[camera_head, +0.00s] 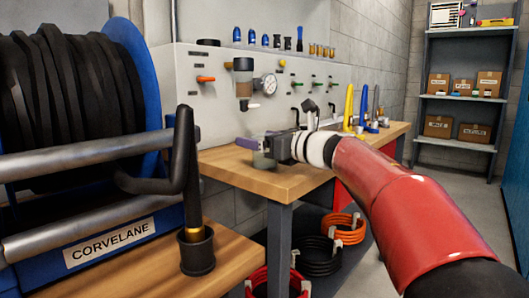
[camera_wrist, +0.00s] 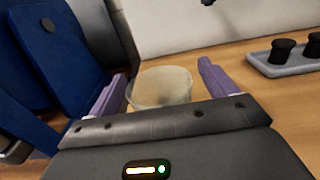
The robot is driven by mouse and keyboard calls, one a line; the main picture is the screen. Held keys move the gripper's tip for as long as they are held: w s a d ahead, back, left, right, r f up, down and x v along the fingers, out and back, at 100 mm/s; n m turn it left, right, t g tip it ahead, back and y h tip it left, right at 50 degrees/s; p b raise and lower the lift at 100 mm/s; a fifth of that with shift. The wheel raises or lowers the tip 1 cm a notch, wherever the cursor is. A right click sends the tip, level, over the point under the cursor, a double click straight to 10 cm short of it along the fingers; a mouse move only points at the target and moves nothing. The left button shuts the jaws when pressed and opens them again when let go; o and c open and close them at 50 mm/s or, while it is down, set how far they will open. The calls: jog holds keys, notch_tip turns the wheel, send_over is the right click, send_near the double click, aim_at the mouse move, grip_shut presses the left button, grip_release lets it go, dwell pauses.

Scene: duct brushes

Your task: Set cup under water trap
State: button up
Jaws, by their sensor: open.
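The cup (camera_wrist: 160,88) is a small clear, yellowish vessel standing on the wooden bench. It also shows in the head view (camera_head: 264,161), partly hidden below my gripper. My gripper (camera_wrist: 161,72) is open, with one purple finger on each side of the cup; a narrow gap shows on the right, and I cannot tell whether the left finger touches. In the head view my gripper (camera_head: 257,143) is low over the bench's left part. The water trap (camera_head: 243,82), with a dark top and an amber bowl, hangs on the grey panel above and left of my gripper.
A blue hose reel (camera_head: 135,50) stands close on the left, with a black crank in front. A gauge (camera_head: 267,84) and valves line the panel. A grey tray (camera_wrist: 283,59) with black pieces lies right of the cup. Coiled hoses (camera_head: 318,257) lie below the bench.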

jog(key=shift+w+a, duration=0.25)
jog(key=shift+a, duration=0.1)
jog(key=c, duration=1.1)
jog(key=shift+r, duration=0.15)
jog(key=shift+c, duration=0.2)
